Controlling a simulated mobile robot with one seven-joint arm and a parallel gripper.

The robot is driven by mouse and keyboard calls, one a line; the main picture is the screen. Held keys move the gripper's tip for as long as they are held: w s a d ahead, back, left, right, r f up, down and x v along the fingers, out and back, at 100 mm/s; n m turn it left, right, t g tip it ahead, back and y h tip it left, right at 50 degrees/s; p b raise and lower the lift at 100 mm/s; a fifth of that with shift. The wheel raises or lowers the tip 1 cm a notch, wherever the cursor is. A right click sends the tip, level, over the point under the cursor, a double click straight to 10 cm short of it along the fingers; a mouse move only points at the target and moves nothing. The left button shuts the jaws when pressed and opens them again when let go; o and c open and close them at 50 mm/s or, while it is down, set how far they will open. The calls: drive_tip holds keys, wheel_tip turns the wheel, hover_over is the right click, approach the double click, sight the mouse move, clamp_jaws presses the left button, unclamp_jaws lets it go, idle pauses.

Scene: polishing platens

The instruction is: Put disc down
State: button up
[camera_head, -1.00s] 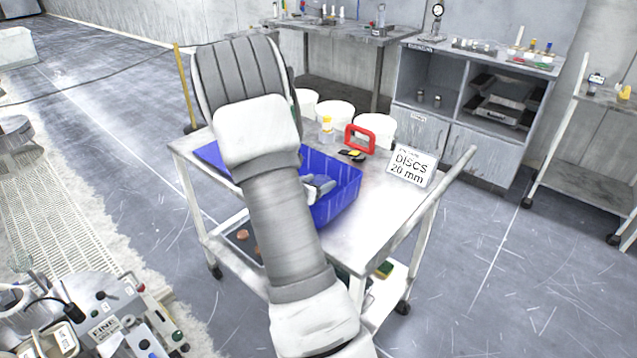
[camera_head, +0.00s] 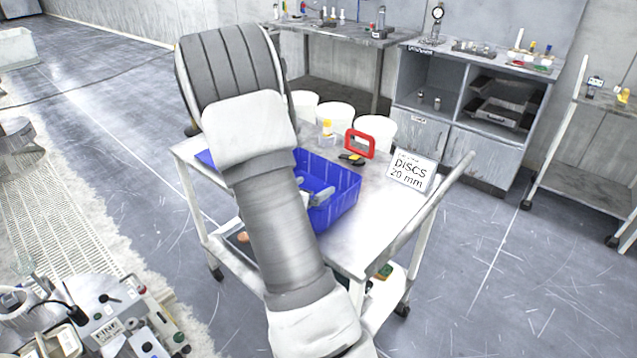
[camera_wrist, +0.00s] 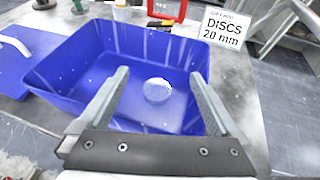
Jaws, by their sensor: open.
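A small round pale disc (camera_wrist: 157,91) lies on the floor of the blue bin in the wrist view, apart from the walls. The blue bin (camera_head: 345,186) stands on the cart top, and its rim and walls show in the wrist view (camera_wrist: 62,68). My gripper (camera_wrist: 160,82) is open above the near side of the bin. Its two fingers stand apart with the disc seen between them, and nothing is held. In the head view my arm hides part of the bin, and only a bit of my gripper (camera_head: 318,196) shows over it.
A white sign (camera_head: 410,171) reading "DISCS 20 mm" stands on the cart (camera_head: 370,238) right of the bin. A red-framed item (camera_head: 359,144) and a yellow-capped bottle (camera_head: 327,130) stand behind the bin. The cart's front right top is clear.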

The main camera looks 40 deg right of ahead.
drive_tip(key=s+a+r+m+g+y, duration=0.3)
drive_tip(key=s+a+r+m+g, duration=0.1)
drive_tip(key=s+a+r+m, duration=0.9)
drive_tip(key=s+a+r+m+t+y, duration=0.2)
drive_tip(key=s+a+m+y, duration=0.1)
drive_tip(key=a, duration=0.7)
drive_tip(key=s+a+r+m+t+y, duration=0.2)
drive_tip(key=a+m+y, duration=0.3)
drive_tip(key=a, duration=0.6)
drive_tip(key=shift+s+r+m+t+y+p, duration=0.35)
drive_tip(key=shift+r+t+y, duration=0.3)
drive_tip(key=shift+y, duration=0.25)
drive_tip(key=shift+r, duration=0.1)
wheel_tip(320, 180, up, 5)
drive_tip(key=p, duration=0.5)
drive_tip(key=shift+r, duration=0.15)
